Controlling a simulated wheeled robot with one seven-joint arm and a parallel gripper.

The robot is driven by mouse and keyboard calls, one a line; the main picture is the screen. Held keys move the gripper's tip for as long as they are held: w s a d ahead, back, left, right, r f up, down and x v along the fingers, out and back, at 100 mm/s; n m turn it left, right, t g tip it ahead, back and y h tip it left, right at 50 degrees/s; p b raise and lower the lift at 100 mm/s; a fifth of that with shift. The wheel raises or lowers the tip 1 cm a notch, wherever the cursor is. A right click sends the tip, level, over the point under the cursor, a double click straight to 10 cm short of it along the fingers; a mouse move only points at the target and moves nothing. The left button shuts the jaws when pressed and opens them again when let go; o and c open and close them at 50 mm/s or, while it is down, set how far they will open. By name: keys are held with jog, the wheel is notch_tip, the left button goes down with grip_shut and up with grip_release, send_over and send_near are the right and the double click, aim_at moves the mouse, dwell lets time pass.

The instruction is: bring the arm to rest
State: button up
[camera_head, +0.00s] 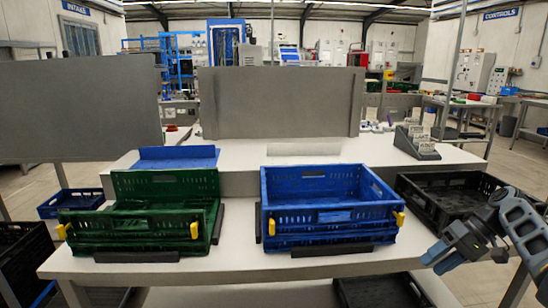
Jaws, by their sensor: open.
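My gripper (437,258) is at the right of the head view, on my blue and grey arm that comes in from the right edge. Its fingers point to the lower left, and it is open with nothing seen between them. It is in front of the black crate and to the right of the blue crate (333,240), apart from the blue crate. The blue crate stands upright on the white table and looks empty.
A green crate (125,228) with yellow clips stands left on the table (222,262). A black crate (410,200) is at the right, behind my gripper. Grey panels (281,102) stand behind. A card holder (416,148) sits at back right.

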jog(key=s+a+f+m+t+h, duration=0.15)
jog(key=s+a+f, duration=0.25)
jog(key=f, duration=0.7)
jog(key=s+a+f+t+h, duration=0.1)
jog(key=s+a+f+h, duration=0.2)
jog(key=f, duration=0.7)
jog(key=s+a+f+t+h, duration=0.15)
jog(key=s+a+f, duration=0.25)
jog(key=s, duration=0.5)
jog(key=s+a+f+t+h, duration=0.15)
jog(key=s+a+f, duration=0.3)
jog(key=s, duration=0.45)
jog(key=s+a+r+t, duration=0.2)
jog(key=s+r, duration=0.4)
jog(key=s, duration=0.3)
jog(key=s+a+r+t, duration=0.2)
jog(key=s+r, duration=0.5)
jog(key=s, duration=0.2)
jog(key=s+r+n+t, duration=0.1)
jog(key=s+r, duration=0.4)
jog(key=r, duration=0.6)
jog(key=s+a+r+n+t, duration=0.1)
jog(key=s+r+t, duration=0.2)
jog(key=r, duration=0.8)
jog(key=shift+v, duration=0.85)
